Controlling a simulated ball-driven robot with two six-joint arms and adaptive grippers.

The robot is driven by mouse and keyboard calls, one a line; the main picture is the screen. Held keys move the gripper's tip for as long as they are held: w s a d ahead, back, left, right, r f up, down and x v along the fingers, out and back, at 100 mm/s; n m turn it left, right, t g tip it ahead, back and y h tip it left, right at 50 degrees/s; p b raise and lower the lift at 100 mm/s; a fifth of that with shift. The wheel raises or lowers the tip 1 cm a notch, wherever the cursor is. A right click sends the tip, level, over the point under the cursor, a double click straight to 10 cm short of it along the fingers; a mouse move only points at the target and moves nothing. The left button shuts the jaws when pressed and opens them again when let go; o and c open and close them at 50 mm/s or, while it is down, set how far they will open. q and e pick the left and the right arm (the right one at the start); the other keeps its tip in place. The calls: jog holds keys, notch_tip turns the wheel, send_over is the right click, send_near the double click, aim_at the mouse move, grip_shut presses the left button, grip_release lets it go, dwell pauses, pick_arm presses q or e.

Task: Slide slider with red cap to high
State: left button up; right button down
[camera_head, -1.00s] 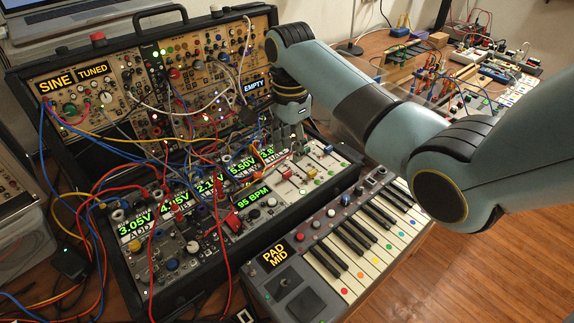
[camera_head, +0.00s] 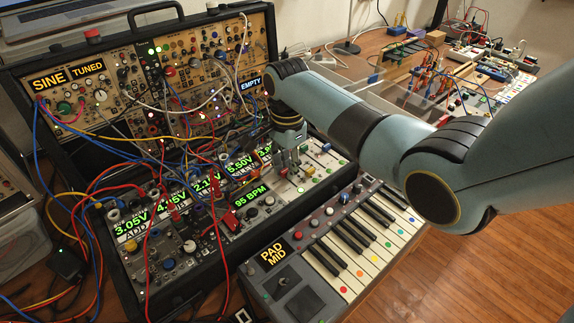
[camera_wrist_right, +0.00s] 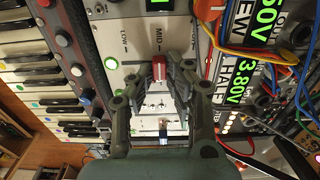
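The slider with the red cap (camera_wrist_right: 159,67) is on a pale panel, and its cap stands near the MID mark in the right wrist view. LOW is printed to its left there; the right-hand mark is partly covered by a finger. My right gripper (camera_wrist_right: 160,76) has its fingertips on both sides of the cap, close in and seemingly touching it. In the head view my right gripper (camera_head: 288,168) points down over the slider panel (camera_head: 330,162) and largely hides the cap. My left gripper is out of view.
A keyboard (camera_head: 375,235) lies just in front of the slider panel. The synth case (camera_head: 70,150) with many patch cables stands to the left. A cluttered bench (camera_head: 475,85) is behind.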

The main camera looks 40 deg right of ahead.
dwell(0.4)
jog(key=w+b, duration=0.2)
jog(key=w, duration=0.1)
jog(key=shift+w+a+f, duration=0.1)
jog(key=shift+w, duration=0.35)
jog(key=shift+r, duration=0.2)
jog(key=c, duration=1.3)
grip_release()
jog(key=shift+w, duration=0.1)
jog(key=shift+f, duration=0.1)
